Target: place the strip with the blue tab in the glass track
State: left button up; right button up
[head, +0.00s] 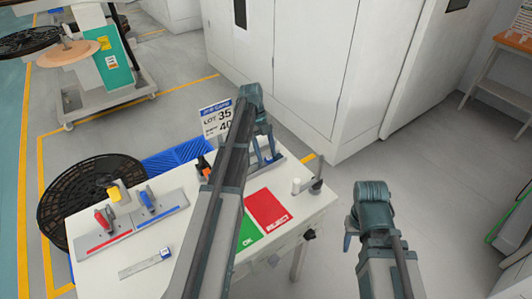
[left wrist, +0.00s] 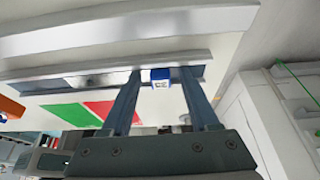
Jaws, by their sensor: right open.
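In the left wrist view a pale strip with a blue tab (left wrist: 160,78) lies along a grey track (left wrist: 30,87); the tab carries a small printed code. My left gripper (head: 266,158) is at the back of the white table, over the track. Its two fingers also show in the left wrist view (left wrist: 164,128), spread apart with the tab seen between them and clear space on both sides. Whether the strip is fully seated cannot be told. My right gripper (head: 349,240) is open, off the table's right side, holding nothing visible.
A flat scale with a blue end (head: 147,263) lies at the front left. Red-handled (head: 104,219) and blue-handled (head: 149,203) fixtures stand behind it. A green mat lies beside a red mat (head: 268,209). A lot sign (head: 217,118) and black reel (head: 80,190) are nearby.

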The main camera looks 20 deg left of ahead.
pick_arm(q)
jog(key=shift+r, duration=0.1)
pick_arm(e)
jog(key=shift+r, duration=0.1)
pick_arm(q)
jog(key=p+v, duration=1.1)
jog(key=v, duration=0.1)
pick_arm(e)
notch_tip(320, 180, up, 11)
pick_arm(q)
jog(key=shift+r, duration=0.1)
pick_arm(e)
jog(key=shift+r, duration=0.1)
